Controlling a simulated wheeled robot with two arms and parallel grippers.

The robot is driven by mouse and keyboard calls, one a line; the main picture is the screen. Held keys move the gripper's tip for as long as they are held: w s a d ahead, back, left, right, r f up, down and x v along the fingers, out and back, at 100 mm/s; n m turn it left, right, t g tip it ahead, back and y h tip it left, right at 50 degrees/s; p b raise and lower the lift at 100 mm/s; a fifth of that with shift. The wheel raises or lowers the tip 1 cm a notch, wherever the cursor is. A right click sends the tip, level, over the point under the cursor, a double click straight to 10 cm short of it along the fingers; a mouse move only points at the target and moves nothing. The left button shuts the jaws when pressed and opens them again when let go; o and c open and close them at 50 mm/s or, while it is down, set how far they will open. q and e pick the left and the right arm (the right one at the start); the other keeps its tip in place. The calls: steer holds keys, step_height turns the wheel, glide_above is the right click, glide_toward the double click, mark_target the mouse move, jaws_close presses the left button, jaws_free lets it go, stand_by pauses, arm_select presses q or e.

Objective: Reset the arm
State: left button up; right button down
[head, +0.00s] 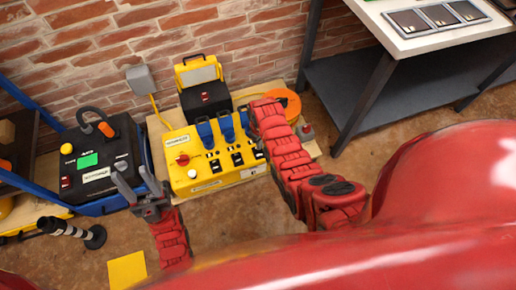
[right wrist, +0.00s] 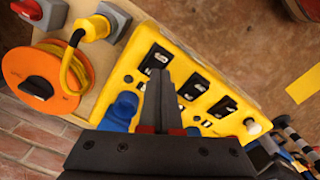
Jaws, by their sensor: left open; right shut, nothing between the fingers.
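My left gripper (head: 136,182) is open and empty, fingers apart, in front of the black panel box at the left. My red right arm (head: 285,160) reaches over the right end of the yellow panel (head: 215,172); its gripper is hidden by the arm in the head view. In the right wrist view my right gripper (right wrist: 160,85) is shut with nothing between its fingers. It points over the yellow panel (right wrist: 205,75), beside the black switches (right wrist: 190,88) and a blue plug (right wrist: 122,110). I cannot tell whether it touches the panel.
An orange cable reel (head: 291,101) lies right of the yellow panel, on a wooden board. A grey table (head: 400,45) is at the upper right. A yellow square (head: 127,270) marks the open floor.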

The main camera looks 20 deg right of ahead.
steer(key=shift+r, duration=0.6)
